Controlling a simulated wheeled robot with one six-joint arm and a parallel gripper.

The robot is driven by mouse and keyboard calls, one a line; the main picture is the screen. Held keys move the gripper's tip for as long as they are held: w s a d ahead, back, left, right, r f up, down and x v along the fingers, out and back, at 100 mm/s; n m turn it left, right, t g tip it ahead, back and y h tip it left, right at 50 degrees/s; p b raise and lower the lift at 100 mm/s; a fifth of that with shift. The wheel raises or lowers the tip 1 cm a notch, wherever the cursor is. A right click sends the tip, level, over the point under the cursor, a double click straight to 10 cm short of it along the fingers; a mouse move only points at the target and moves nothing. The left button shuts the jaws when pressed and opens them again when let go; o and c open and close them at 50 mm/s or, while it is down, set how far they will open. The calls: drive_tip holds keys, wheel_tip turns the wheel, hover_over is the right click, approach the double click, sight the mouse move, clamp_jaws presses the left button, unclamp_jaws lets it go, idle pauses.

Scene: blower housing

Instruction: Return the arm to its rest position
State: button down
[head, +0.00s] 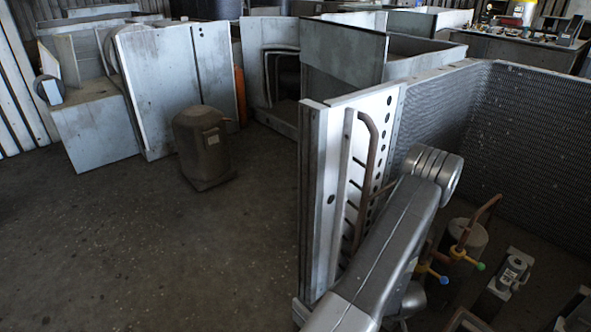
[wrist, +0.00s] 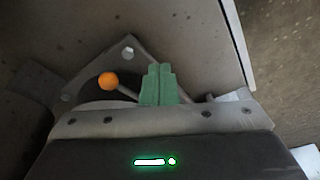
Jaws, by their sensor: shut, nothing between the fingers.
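My gripper (wrist: 158,84) shows in the wrist view as two green fingers pressed together, shut with nothing between them. Just left of the fingers is a round orange knob (wrist: 108,81) on a thin rod. Behind it is a grey metal plate (wrist: 127,54) with holes. In the head view my grey arm reaches up from the bottom edge, close beside a white perforated panel (head: 372,125). The gripper itself does not show in the head view.
A finned coil wall (head: 540,140) stands at right. Valves with a blue handle (head: 437,274) and a green knob (head: 481,266) sit right of my arm. A dark compressor (head: 202,142) stands on the floor, which is open at left. Metal cabinets (head: 180,85) line the back.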

drive_tip(key=a+b, duration=0.4)
drive_tip(key=shift+s, duration=0.3)
drive_tip(key=shift+r, duration=0.1)
drive_tip(key=shift+s+a, duration=0.1)
drive_tip(key=shift+a, duration=0.05)
